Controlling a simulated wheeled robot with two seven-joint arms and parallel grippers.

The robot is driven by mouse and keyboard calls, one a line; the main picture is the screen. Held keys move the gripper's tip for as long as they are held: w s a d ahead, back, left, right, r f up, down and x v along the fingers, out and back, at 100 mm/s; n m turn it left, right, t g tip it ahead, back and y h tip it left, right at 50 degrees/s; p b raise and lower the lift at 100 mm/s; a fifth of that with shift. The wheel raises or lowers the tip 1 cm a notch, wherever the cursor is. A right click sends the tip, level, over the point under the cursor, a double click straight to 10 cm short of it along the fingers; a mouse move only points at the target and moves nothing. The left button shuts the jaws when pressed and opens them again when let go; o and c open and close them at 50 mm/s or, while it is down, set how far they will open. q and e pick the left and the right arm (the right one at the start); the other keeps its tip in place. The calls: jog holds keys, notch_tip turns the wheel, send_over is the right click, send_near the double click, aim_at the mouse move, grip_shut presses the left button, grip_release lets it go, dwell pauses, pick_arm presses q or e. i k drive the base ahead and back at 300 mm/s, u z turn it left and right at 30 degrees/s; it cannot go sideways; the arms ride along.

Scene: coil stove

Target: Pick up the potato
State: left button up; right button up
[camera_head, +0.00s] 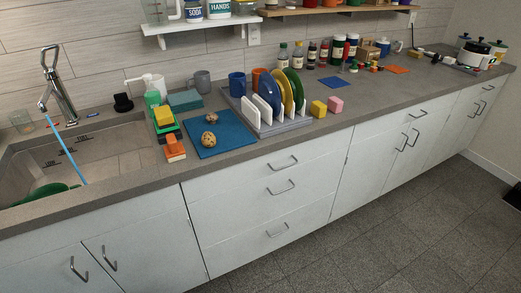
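Two brown, speckled, potato-like things lie on a blue mat (233,139) on the counter, to the right of the sink. The larger potato (208,139) is near the mat's middle-left. The smaller potato (211,118) lies just behind it, close to the mat's back edge. Nothing holds either of them. Neither of my grippers shows in the head view.
The sink (85,155) with its faucet (58,85) is on the left. Sponges and blocks (174,148) stand left of the mat. A dish rack (275,122) with plates stands to its right. Bare counter (355,100) lies further right.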

aim_at(208, 140)
jog(key=z, duration=0.55)
jog(key=i, duration=1)
jog(key=u, duration=0.35)
